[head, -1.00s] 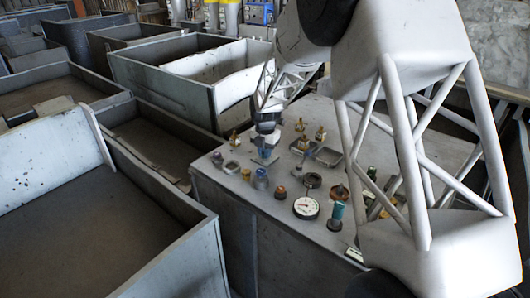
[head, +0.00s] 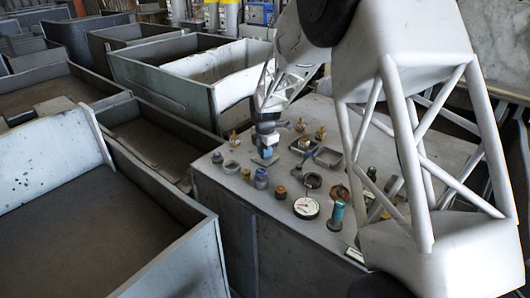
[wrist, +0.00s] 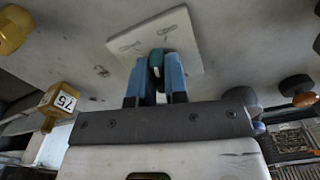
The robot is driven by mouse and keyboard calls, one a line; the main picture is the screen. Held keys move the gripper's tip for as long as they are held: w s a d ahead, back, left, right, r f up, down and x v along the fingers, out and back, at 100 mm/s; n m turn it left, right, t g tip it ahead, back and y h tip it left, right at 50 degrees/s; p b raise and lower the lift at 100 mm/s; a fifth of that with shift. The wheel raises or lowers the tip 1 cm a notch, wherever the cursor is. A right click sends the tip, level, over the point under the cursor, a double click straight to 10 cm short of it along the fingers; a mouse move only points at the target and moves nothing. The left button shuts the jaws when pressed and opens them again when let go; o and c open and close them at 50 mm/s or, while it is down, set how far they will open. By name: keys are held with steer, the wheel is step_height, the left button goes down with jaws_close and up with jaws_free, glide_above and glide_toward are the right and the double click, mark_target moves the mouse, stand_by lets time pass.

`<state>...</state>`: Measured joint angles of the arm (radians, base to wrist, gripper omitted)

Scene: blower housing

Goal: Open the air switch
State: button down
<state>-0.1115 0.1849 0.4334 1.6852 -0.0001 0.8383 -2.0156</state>
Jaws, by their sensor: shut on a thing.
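The air switch shows in the wrist view as a square pale plate (wrist: 187,38) with a teal lever (wrist: 157,60) standing on it. In the head view its plate (head: 265,161) lies near the far left part of the grey worktop. My gripper (wrist: 157,76) has two blue fingers, one on each side of the lever, and is shut on it. In the head view my gripper (head: 266,152) points down at the plate and hides most of the lever. I cannot tell the lever's exact tilt.
The grey worktop (head: 290,240) holds several fittings close by. Large metal bins (head: 165,95) fill the left.

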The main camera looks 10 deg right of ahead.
steer(key=shift+m, duration=0.3)
steer(key=shift+r+m, duration=0.1)
steer(key=shift+m, duration=1.8)
steer(key=c, duration=1.2)
jaws_free()
steer(key=shift+c, duration=0.2)
steer(key=shift+r, duration=2.9)
